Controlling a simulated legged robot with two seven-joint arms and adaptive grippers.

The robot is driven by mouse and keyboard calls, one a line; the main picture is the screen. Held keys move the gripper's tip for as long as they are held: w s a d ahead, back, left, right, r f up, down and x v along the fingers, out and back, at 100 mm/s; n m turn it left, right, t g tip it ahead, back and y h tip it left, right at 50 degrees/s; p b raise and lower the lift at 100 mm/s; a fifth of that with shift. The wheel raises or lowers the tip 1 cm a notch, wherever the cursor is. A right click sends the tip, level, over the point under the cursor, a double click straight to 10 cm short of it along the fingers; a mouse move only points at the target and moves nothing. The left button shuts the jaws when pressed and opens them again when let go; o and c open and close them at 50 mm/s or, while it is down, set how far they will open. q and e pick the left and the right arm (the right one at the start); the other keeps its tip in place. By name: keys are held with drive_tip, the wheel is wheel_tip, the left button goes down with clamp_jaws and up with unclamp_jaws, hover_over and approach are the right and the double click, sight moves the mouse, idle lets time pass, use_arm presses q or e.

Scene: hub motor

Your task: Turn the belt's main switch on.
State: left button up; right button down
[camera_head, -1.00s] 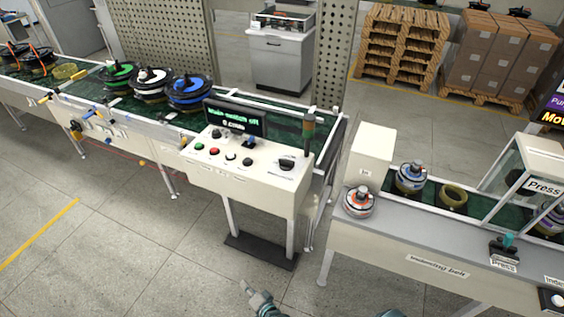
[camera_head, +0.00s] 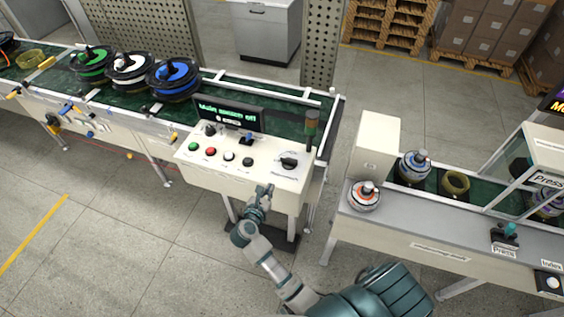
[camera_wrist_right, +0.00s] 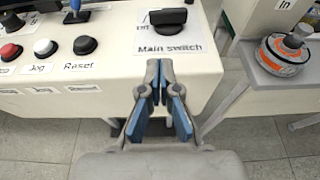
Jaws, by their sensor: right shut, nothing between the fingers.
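The main switch (camera_head: 289,161) is a black rotary knob at the right of the white control panel (camera_head: 215,172). In the right wrist view the knob (camera_wrist_right: 168,19) sits above the label "Main switch" (camera_wrist_right: 170,48), its handle lying roughly sideways. The display (camera_head: 232,114) above the panel shows green text that seems to read "Main switch off". My right gripper (camera_head: 265,190) is just in front of the panel's front edge, below the knob and apart from it. In the right wrist view its fingertips (camera_wrist_right: 159,66) are together and empty. My left gripper is out of view.
Green, red, white and black buttons (camera_head: 229,156) line the panel left of the switch. A signal light (camera_head: 311,125) stands behind it at the right. The conveyor (camera_head: 135,105) carries several reels. The indexing belt table (camera_head: 400,225) stands to the right, beyond a gap.

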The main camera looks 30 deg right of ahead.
drive_tip(key=p, duration=0.3)
approach(283, 161)
drive_tip(key=x, duration=0.6)
drive_tip(key=shift+s+d+f, duration=0.1)
drive_tip(key=shift+d+f, duration=0.05)
drive_tip(key=shift+w+d, duration=0.25)
drive_tip(key=shift+w, duration=0.05)
drive_tip(key=shift+a, duration=0.1)
